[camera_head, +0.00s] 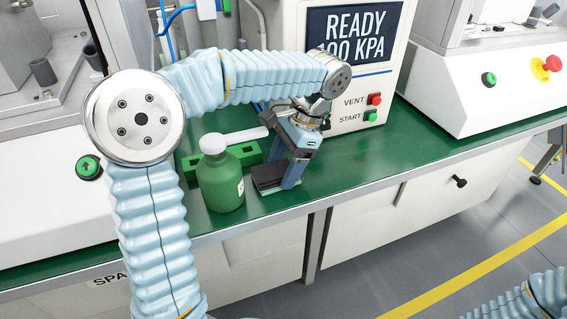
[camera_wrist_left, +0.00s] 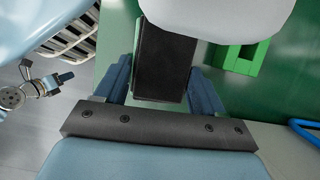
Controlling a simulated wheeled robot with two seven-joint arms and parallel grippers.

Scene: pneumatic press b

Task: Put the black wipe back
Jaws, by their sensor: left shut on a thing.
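The black wipe (camera_head: 268,179) is a dark block at the front of the green bench top, right of the green bottle. It also shows in the left wrist view (camera_wrist_left: 163,62), between the two blue fingers. My left gripper (camera_head: 284,176) points down and is shut on the wipe. I cannot tell whether the wipe touches the bench. A green open holder (camera_head: 247,154) stands behind the bottle, partly hidden by it. My right gripper (camera_wrist_left: 58,80) shows small at the left of the left wrist view; its finger gap is unclear.
The green bottle (camera_head: 221,186) with a white top stands close left of the wipe. The press (camera_head: 345,95) with its READY screen and buttons stands behind my left gripper. Bare green bench (camera_head: 370,165) lies to the right. The bench's front edge is near.

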